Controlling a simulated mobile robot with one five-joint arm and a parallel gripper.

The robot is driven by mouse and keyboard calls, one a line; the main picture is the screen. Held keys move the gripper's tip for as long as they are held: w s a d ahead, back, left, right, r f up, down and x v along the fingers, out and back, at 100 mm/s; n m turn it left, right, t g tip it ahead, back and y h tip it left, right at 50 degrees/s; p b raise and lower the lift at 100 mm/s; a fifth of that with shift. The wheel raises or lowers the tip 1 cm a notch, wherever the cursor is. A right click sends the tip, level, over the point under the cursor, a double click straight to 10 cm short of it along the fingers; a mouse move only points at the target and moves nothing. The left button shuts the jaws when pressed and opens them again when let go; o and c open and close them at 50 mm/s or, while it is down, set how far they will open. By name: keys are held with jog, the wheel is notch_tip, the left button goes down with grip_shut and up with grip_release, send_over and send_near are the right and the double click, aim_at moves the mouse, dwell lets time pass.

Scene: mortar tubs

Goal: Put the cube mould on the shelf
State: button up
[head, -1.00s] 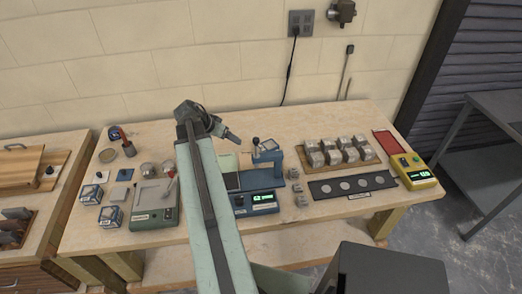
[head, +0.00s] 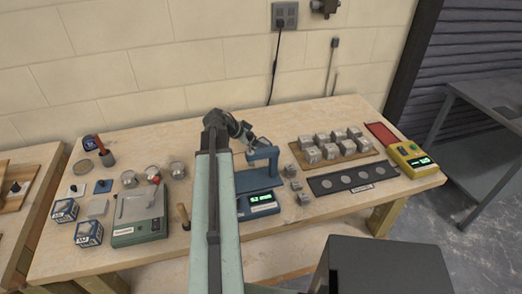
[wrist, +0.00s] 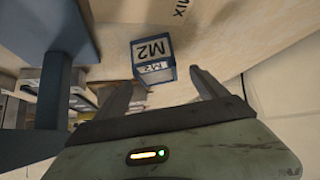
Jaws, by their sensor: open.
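A small cube with blue edges and pale faces marked M2 (wrist: 153,58) stands in the wrist view, just beyond and between the fingertips. Nothing shows it gripped. My gripper (wrist: 161,82) is open and empty. In the head view my gripper (head: 250,140) is over the back middle of the bench, close to a blue stand (head: 262,178). I cannot make out the M2 cube there; my arm hides part of that area. Two similar blue-edged cubes (head: 64,210) (head: 89,233) sit at the bench's left. A grey metal shelf unit (head: 490,105) stands at the right.
The blue stand also rises close by at the left of the wrist view (wrist: 55,85). A green scale (head: 138,232), a board of grey cubes (head: 365,154), a dark strip with discs (head: 325,187) and a yellow meter (head: 413,160) occupy the bench. The front bench edge is mostly clear.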

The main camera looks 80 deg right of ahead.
jog(key=b+x, duration=0.1)
jog(key=x, duration=0.2)
jog(key=shift+a+f+b, duration=0.1)
jog(key=shift+f+b, duration=0.3)
jog(key=shift+f, duration=0.05)
jog(key=shift+s, duration=0.15)
jog(key=shift+r, duration=0.15)
jog(key=shift+c, duration=0.6)
grip_shut()
notch_tip(320, 180, up, 10)
jog(key=p, duration=1)
jog(key=shift+r+p, duration=0.2)
jog(key=shift+p, duration=0.15)
